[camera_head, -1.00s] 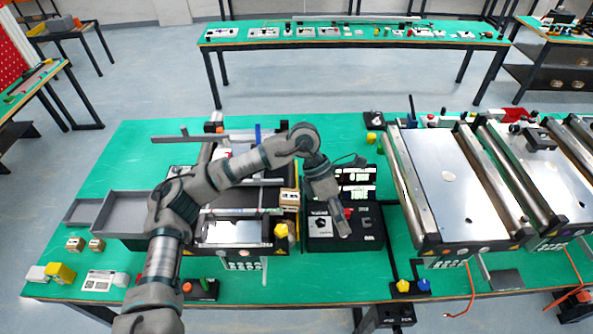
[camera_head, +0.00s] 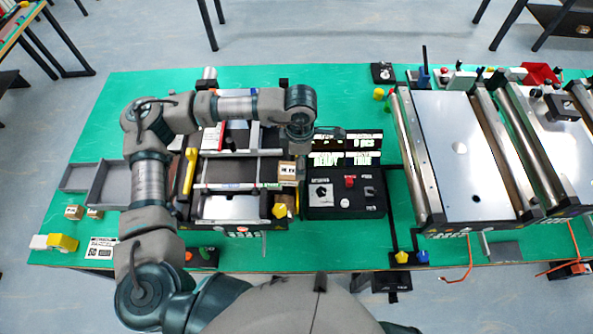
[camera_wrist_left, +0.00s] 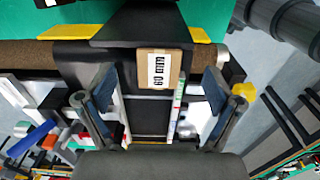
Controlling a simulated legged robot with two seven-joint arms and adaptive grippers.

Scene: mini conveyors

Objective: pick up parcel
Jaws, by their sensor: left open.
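A small brown cardboard parcel (camera_head: 287,171) sits at the right side of the mini conveyor (camera_head: 232,207) in the head view. In the left wrist view the parcel (camera_wrist_left: 159,69) shows a white label reading 60 mm. My left gripper (camera_wrist_left: 158,88) is open, its two fingers apart on either side of the parcel in the picture, with no visible contact. In the head view my left wrist is above and behind the parcel, and the fingers are hidden beneath it. My right gripper is not in view.
A black control box (camera_head: 345,196) stands close to the right of the parcel. Two small boxes (camera_head: 74,212) lie at the left beside grey trays (camera_head: 108,184). A yellow-handled item (camera_head: 190,170) is on the conveyor's left. Larger roller conveyors (camera_head: 455,150) fill the right side.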

